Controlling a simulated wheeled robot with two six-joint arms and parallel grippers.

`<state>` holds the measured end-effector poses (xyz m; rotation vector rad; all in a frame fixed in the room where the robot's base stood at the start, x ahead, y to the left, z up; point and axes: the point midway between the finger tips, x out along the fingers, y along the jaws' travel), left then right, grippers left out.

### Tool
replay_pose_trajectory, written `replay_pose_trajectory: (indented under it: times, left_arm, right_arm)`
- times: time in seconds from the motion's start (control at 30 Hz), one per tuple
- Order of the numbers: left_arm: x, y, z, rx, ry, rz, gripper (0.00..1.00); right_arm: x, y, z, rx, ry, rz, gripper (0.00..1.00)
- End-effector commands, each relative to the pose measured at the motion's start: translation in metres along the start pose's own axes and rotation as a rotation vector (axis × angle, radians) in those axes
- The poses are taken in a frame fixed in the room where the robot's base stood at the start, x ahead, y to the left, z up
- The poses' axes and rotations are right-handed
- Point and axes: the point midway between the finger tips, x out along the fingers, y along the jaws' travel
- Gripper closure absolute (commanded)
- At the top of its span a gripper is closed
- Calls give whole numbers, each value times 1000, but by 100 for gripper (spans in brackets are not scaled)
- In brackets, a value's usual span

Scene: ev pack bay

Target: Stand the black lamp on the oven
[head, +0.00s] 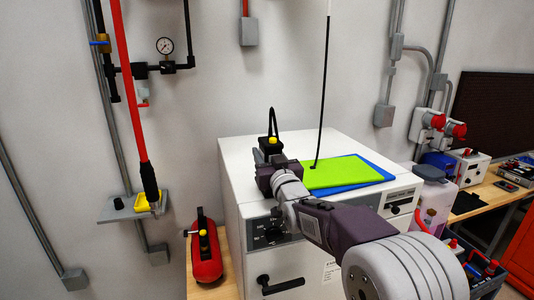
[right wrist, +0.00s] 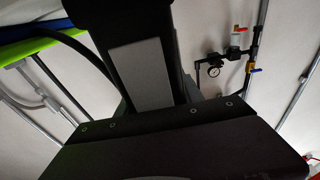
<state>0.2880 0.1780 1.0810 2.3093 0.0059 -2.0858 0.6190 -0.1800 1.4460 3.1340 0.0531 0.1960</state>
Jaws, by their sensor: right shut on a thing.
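The black lamp (head: 272,118) shows in the head view as a dark body with a thin hoop handle and a yellow knob. It is at the left part of the white oven (head: 290,265), by the top. My right gripper (head: 267,161) is shut on the lamp. I cannot tell whether the lamp's base touches the oven top, since the gripper hides its lower part. In the right wrist view a dark body with a grey panel, likely the lamp (right wrist: 140,75), fills the upper middle. My left gripper is not in view.
A green board (head: 340,172) on a blue board (head: 378,168) lies on the oven top, with a thin black cable rising there. The oven top's back is clear.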

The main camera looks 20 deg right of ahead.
Motion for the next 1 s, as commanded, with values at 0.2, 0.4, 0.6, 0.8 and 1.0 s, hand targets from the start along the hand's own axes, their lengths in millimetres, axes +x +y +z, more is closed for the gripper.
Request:
replay_pose_trajectory:
  times: [0.2,0.4,0.6,0.8,1.0]
  left_arm:
    - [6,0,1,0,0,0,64]
    - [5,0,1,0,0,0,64]
    - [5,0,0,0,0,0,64]
    - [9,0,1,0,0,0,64]
    - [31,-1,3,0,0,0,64]
  right_arm:
    - [-1,0,3,0,3,0,98]
    - [0,0,4,1,-1,0,35]
    - [0,0,3,1,-1,0,35]
    - [-12,0,2,1,2,0,35]
    - [-59,0,4,1,4,0,35]
